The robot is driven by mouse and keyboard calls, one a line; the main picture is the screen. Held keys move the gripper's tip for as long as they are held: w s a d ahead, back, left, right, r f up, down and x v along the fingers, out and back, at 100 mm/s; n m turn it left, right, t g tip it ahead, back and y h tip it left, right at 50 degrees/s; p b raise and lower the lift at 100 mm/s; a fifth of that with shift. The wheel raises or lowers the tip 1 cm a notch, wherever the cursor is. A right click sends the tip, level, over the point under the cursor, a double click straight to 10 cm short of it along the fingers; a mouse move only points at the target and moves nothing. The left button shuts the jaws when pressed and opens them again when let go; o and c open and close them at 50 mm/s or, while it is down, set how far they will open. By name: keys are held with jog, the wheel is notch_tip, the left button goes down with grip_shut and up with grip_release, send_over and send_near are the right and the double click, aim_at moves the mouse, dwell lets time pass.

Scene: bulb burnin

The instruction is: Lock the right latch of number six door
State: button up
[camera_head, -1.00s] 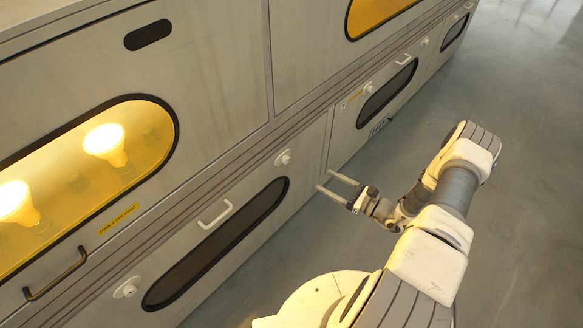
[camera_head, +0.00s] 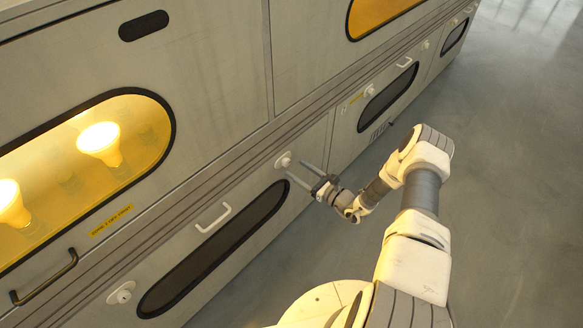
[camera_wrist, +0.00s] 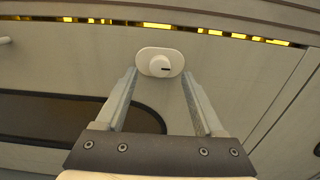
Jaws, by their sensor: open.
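The right latch (camera_head: 283,160) is a white round knob on an oval plate, at the upper right of the lower door (camera_head: 250,179) with a long dark window. It also shows in the wrist view (camera_wrist: 160,63), with a short dark mark on the knob's face. My gripper (camera_head: 298,172) is open, its two fingers pointing at the latch. In the wrist view the latch appears between and just beyond the fingertips (camera_wrist: 158,78), and nothing is held. The door's left latch (camera_head: 122,293) is a similar white knob. No door number is readable.
A white handle (camera_head: 213,218) sticks out from the same door between the latches. A dark handle (camera_head: 45,278) and lit bulbs (camera_head: 99,142) behind a yellow window are above left. Another lower door (camera_head: 387,97) lies farther right. Open floor is at right.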

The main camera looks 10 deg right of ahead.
aim_at(288, 163)
jog(key=shift+x, duration=1.95)
jog(key=shift+s, duration=0.1)
grip_shut()
